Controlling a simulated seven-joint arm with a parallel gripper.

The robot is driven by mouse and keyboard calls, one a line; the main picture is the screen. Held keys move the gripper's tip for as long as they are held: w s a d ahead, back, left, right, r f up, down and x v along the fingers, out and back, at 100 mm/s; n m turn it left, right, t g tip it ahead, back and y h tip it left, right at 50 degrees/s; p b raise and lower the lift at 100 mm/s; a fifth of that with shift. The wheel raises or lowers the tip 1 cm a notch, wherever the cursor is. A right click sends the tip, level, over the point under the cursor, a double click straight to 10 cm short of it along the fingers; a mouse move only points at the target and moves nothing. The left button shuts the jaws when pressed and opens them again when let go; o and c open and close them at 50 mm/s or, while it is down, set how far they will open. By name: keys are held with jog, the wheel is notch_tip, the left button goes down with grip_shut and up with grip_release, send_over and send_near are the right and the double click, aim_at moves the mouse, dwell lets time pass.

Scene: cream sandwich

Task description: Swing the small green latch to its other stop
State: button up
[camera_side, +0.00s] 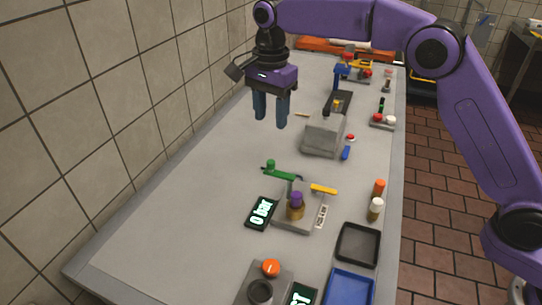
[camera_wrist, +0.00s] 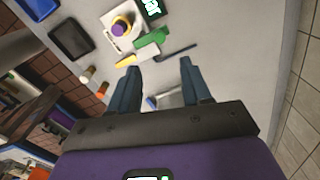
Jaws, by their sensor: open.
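The small green latch (camera_side: 280,172) lies across the far-left edge of a small grey device in the side view, with a raised green knob at its far-left end. In the wrist view the green latch (camera_wrist: 151,40) shows above and between my fingers. My gripper (camera_side: 270,122) is open and empty, hanging in the air well above the table, beyond and apart from the latch. Its two blue fingers are spread wide in the wrist view (camera_wrist: 160,75). The device (camera_side: 289,220) also bears a purple-topped brass knob (camera_side: 296,205) and a yellow lever (camera_side: 323,189).
A display (camera_side: 261,213) lies beside the device. A grey box (camera_side: 323,135) stands behind it. Orange and white-capped bottles (camera_side: 376,208), a black tray (camera_side: 358,246) and a blue tray (camera_side: 349,289) are at the right. The table's left side is clear along the tiled wall.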

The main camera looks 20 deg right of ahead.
aim_at(271, 162)
notch_tip(271, 162, down, 12)
jog(key=shift+f, duration=0.15)
dwell(0.3)
grip_shut()
